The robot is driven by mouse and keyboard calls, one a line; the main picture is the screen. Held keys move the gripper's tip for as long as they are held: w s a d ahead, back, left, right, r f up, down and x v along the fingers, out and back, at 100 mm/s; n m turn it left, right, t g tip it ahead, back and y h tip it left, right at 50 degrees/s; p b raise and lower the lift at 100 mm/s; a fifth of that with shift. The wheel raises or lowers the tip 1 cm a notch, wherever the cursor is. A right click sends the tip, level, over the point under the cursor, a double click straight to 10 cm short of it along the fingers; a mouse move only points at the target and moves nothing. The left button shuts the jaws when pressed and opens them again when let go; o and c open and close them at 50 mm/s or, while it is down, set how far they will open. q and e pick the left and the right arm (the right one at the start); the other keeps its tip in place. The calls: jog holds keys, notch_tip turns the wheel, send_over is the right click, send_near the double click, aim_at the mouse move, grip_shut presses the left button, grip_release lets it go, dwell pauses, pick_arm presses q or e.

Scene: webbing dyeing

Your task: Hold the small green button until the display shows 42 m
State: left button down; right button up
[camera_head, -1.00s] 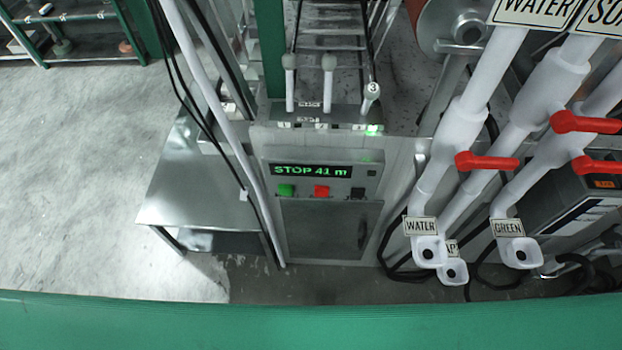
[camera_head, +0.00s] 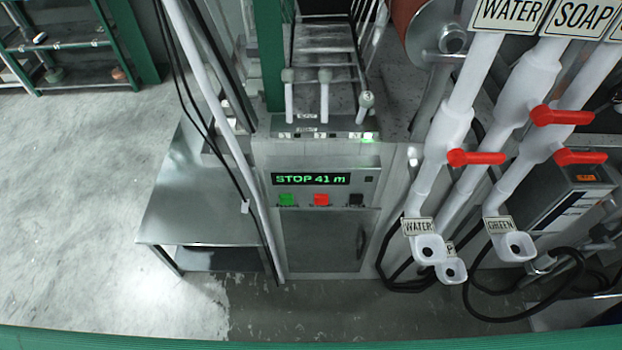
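The display (camera_head: 311,179) on the grey control panel reads "STOP 41 m" in green letters. The small green button (camera_head: 287,200) sits below the display at its left. A red button (camera_head: 321,200) is beside it, and a black button (camera_head: 356,199) is further right. Nothing covers or touches the green button. Neither of my grippers shows in the head view.
Three white levers (camera_head: 324,95) stand above the panel, with a green light at the right one. White pipes with red valve handles (camera_head: 476,158) are on the right. A metal table (camera_head: 190,210) is on the left. A green edge (camera_head: 120,338) crosses the bottom.

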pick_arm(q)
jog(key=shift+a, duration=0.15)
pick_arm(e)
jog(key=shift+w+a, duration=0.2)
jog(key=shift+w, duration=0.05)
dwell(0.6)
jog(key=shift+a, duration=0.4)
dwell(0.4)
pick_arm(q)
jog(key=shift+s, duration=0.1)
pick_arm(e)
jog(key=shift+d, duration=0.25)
